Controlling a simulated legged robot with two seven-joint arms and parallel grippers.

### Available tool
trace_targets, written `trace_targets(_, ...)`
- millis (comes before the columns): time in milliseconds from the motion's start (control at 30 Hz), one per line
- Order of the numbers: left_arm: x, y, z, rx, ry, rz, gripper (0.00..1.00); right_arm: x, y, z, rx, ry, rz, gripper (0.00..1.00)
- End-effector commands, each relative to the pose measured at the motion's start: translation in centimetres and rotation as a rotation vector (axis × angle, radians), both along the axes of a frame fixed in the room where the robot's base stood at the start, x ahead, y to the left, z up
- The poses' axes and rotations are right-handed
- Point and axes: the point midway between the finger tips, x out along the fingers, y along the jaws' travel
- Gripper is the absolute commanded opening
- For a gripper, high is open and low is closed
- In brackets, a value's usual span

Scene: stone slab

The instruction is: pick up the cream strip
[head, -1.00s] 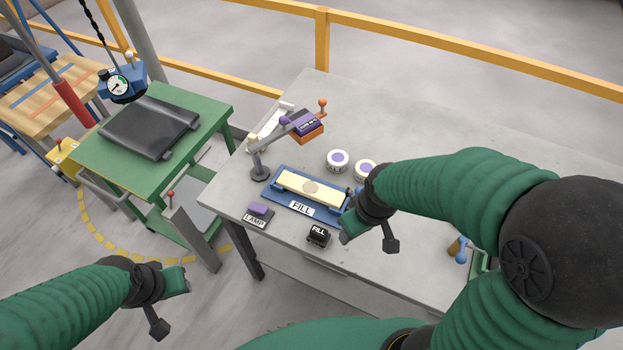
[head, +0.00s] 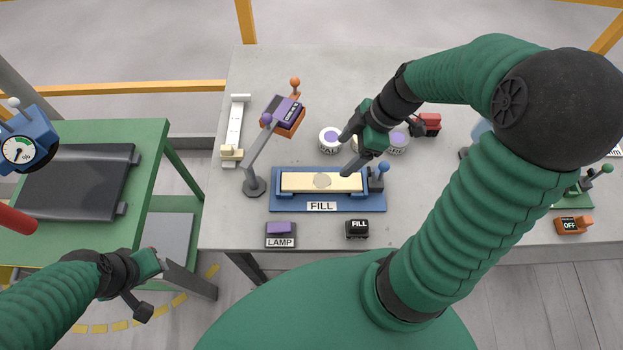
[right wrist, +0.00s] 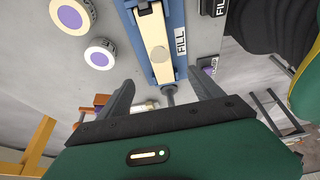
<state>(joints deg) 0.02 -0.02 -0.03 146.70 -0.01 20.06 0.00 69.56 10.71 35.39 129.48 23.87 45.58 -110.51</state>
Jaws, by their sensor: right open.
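The cream strip (head: 295,182) lies flat in a blue fixture (head: 282,203) labelled FILL, with a greyish round patch at its middle. The strip also shows in the right wrist view (right wrist: 154,28), running away from my gripper. My right gripper (head: 346,155) is open and empty, above and just behind the strip's right part in the head view. In the right wrist view its two fingers (right wrist: 162,80) are spread, with the fixture's end between and beyond them. My left gripper (head: 146,282) hangs at lower left, away from the strip; its jaw state is unclear.
A lamp arm (head: 262,155) stands left of the fixture. Round tins (head: 329,140) sit behind it. A blue-knobbed lever (head: 380,174) is at its right end. LAMP (head: 281,232) and FILL (head: 357,228) switches sit in front.

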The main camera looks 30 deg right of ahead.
Motion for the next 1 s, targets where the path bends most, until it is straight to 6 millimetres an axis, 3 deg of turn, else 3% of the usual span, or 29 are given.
trace_targets(100, 0.0, -0.1, -0.9, 0.0, 0.0, -0.001, 0.36, 0.8, 1.3, -3.4, 0.007, 0.006, 0.004, 0.75)
trace_targets(300, 0.0, -0.1, -1.8, 0.0, 0.0, -0.001, 0.36, 1.9, 3.4, -7.5, -0.003, 0.007, 0.003, 0.75)
trace_targets(467, 0.0, -0.1, -2.0, 0.0, 0.0, -0.001, 0.36, 2.1, 4.3, -8.8, -0.01, 0.005, 0.002, 0.75)
trace_targets(700, 0.0, 0.0, -2.4, 0.0, 0.0, 0.0, 0.36, 2.6, 5.2, -12.8, -0.005, 0.006, 0.001, 0.75)
trace_targets(1000, 0.0, -0.1, -2.4, 0.0, 0.0, -0.001, 0.36, 2.8, 5.3, -13.3, -0.008, 0.004, -0.001, 0.73)
